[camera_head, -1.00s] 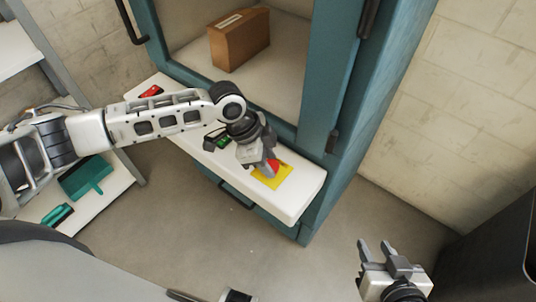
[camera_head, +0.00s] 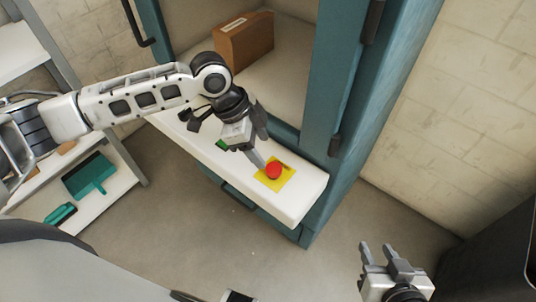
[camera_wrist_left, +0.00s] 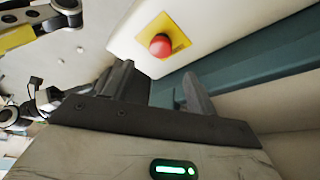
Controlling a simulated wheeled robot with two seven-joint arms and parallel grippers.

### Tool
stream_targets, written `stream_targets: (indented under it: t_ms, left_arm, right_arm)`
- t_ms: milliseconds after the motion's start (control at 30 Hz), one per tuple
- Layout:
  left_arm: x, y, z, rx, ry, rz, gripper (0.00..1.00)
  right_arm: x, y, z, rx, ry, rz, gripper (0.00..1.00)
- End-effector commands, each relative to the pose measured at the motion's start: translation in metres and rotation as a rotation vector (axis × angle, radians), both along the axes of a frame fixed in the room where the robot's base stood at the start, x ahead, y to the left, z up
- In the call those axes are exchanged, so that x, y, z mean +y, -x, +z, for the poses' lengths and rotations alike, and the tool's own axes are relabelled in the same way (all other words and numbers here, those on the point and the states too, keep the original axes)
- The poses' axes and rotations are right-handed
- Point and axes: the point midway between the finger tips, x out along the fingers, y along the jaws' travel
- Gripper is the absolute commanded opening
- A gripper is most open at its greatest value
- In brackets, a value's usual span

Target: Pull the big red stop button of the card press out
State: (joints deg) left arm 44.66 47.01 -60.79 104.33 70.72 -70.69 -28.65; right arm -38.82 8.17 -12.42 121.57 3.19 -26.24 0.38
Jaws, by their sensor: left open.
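The big red stop button (camera_head: 273,170) sits on a yellow square plate (camera_head: 284,180) near the right end of the white front ledge of the card press (camera_head: 300,200). In the left wrist view the button (camera_wrist_left: 160,45) shows whole on its yellow plate (camera_wrist_left: 178,36), beyond the fingertips. My left gripper (camera_head: 260,153) is just up and left of the button in the head view; its two fingers stand apart in the left wrist view (camera_wrist_left: 165,88), with nothing between them. My right gripper (camera_head: 386,252) is low at the right, its fingers apart and empty, far from the button.
A brown box (camera_head: 244,40) lies inside the teal-framed opening above the ledge. A dark handle (camera_head: 240,196) sits below the ledge. White shelves at the left hold a teal dustpan (camera_head: 89,176). Grey floor (camera_head: 200,245) is clear in front.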

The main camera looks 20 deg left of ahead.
Motion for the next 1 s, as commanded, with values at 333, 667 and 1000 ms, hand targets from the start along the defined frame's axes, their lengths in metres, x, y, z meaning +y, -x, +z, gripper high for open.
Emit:
stream_targets:
  t_ms: [333, 667, 1000]
  left_arm:
    - [0.028, 0.006, 0.069, -0.003, -0.001, 0.001, 0.57]
    - [0.034, 0.009, 0.086, 0.0, 0.001, 0.0, 0.57]
    - [0.034, 0.008, 0.086, 0.0, 0.001, 0.0, 0.57]
  right_arm:
    - [-0.002, 0.003, -0.003, 0.015, 0.014, 0.003, 0.36]
    - [-0.002, 0.002, -0.001, 0.011, 0.017, 0.004, 0.36]
    - [-0.002, 0.001, -0.001, 0.009, 0.016, 0.004, 0.36]
